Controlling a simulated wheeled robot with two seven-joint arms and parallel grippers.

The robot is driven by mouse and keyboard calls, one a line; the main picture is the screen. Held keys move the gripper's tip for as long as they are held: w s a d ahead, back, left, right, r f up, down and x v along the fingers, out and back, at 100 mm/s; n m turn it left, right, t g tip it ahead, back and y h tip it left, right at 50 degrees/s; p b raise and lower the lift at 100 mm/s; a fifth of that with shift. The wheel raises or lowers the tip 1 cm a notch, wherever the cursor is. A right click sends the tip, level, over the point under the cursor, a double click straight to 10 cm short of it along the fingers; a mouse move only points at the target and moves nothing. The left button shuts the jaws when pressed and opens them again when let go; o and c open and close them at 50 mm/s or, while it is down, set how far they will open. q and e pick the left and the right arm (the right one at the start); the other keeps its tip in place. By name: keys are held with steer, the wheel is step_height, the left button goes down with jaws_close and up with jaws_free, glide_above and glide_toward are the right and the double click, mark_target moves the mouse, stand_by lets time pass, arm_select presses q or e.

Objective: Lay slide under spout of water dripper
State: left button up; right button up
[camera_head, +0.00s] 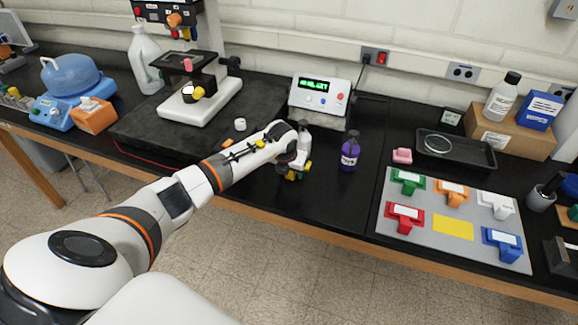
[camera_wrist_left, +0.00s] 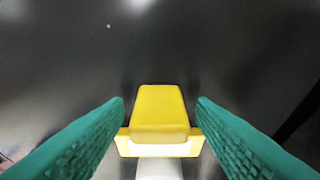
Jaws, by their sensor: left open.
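My left gripper (camera_head: 292,174) is low over the black bench, in front of the display box. In the left wrist view its two teal fingers (camera_wrist_left: 160,112) are open, one on each side of a yellow block (camera_wrist_left: 158,108). Gaps show between the block and both fingers. The block sits on a wider yellow base with a white strip; a white rounded part (camera_wrist_left: 158,169) shows below it. In the head view the gripper mostly hides this piece. A pale bottle-like thing (camera_head: 303,139) stands just behind the gripper; I cannot tell whether it is the dripper. My right gripper is not in view.
A purple bottle (camera_head: 350,151) stands close to the right of the gripper. A grey mat (camera_head: 428,222) holds several coloured pieces and a bare yellow patch (camera_head: 453,228). A display box (camera_head: 318,97) is behind, a stand (camera_head: 205,104) on a dark slab at left. The bench's front edge is near.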

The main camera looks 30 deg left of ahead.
arm_select(q)
steer(key=shift+r, duration=0.3)
steer(key=a+b+v, duration=0.1)
steer(key=b+v, duration=0.3)
steer(key=v, duration=0.7)
steer(key=shift+s+d+r, duration=0.15)
steer(key=shift+d+r, duration=0.1)
steer(key=shift+d, duration=0.25)
